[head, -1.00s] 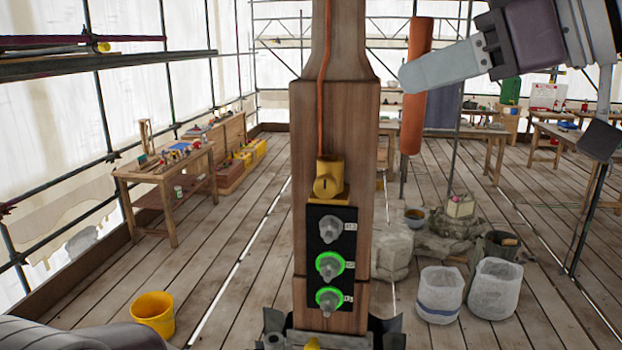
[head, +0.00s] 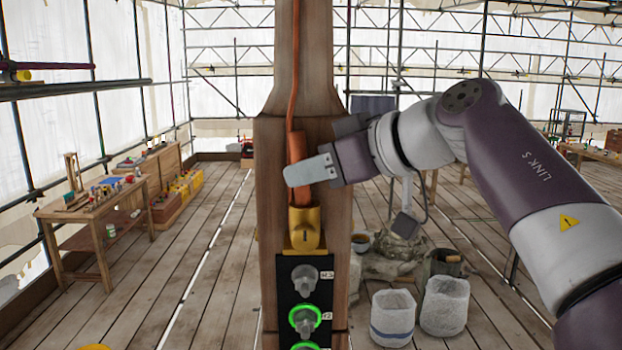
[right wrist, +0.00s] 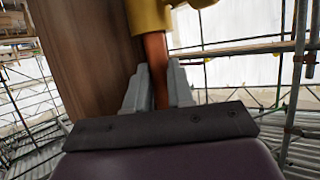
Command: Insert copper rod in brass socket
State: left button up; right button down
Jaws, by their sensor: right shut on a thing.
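The copper rod (head: 297,148) stands nearly upright in front of the wooden post (head: 335,220). My right gripper (head: 312,171) comes in from the right and is shut on the rod just above the brass socket (head: 303,232). In the right wrist view the rod (right wrist: 155,65) runs between the two grey fingers (right wrist: 158,88) up to the brass socket (right wrist: 150,14). The rod's end meets the socket's mouth there; I cannot tell how deep it sits. A finger hides part of the rod in the head view. My left gripper is out of view.
A thin copper strip (head: 294,70) runs up the post above the rod. Below the socket is a black panel (head: 290,322) with grey knobs, some green-ringed. A workbench (head: 95,212) stands left, white sacks (head: 445,305) right.

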jog(key=shift+s+d+f, duration=0.15)
jog(key=shift+s+f, duration=0.05)
jog(key=shift+f, duration=0.4)
jog(key=shift+w, duration=0.15)
jog(key=c, duration=1.3)
grip_release()
jog(key=shift+o, duration=0.2)
jog(key=shift+s+d, duration=0.1)
jog(key=shift+s, duration=0.1)
